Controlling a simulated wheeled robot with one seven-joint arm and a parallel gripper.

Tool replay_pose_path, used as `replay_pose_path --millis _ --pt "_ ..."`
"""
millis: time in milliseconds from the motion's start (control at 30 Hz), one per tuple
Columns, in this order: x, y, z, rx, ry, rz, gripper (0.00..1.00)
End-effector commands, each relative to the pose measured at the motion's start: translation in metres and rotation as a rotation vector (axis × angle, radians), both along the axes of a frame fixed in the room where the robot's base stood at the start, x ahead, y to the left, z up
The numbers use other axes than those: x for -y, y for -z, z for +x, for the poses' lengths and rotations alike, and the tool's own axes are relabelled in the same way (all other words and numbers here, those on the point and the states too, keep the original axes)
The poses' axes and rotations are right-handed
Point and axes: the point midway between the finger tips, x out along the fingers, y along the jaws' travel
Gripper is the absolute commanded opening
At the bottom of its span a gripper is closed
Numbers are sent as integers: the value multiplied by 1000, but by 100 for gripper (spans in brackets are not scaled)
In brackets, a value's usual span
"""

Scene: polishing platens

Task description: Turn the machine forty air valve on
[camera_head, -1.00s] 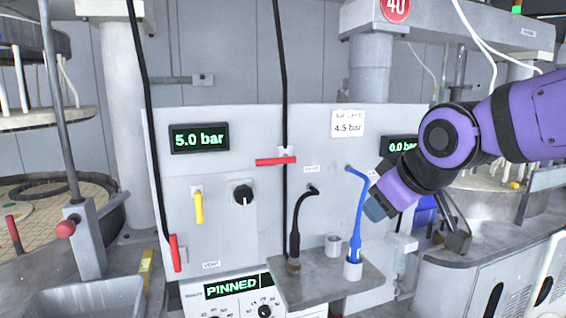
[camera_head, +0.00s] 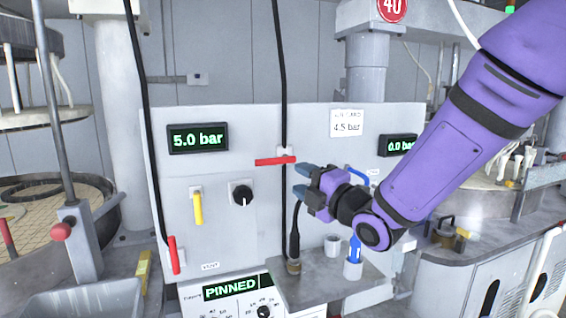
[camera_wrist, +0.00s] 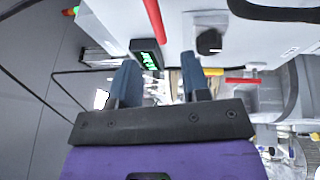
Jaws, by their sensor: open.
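A grey panel (camera_head: 240,135) carries a horizontal red lever (camera_head: 276,161) across a black vertical pipe. A second red lever (camera_head: 174,255) hangs vertically on the left pipe, and a yellow lever (camera_head: 197,208) points down between them. A red 40 sign (camera_head: 392,8) is above the panel. The left display (camera_head: 198,138) reads 5.0 bar and the right display (camera_head: 398,145) reads 0.0 bar. My gripper (camera_head: 302,181) is open and empty, just right of and below the horizontal red lever. In the wrist view my gripper (camera_wrist: 159,66) has a red bar (camera_wrist: 155,20) ahead of it.
A black knob (camera_head: 241,194) is right of the yellow lever. A PINNED display (camera_head: 231,288) is below. Round platens flank the panel.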

Motion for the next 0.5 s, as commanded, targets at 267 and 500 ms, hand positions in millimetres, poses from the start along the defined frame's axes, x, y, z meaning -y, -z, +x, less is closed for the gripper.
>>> replay_pose_path --millis 267,500 --pt "-16 -2 8 53 -23 -11 43" --pt "-41 -8 39 50 -23 -12 43"
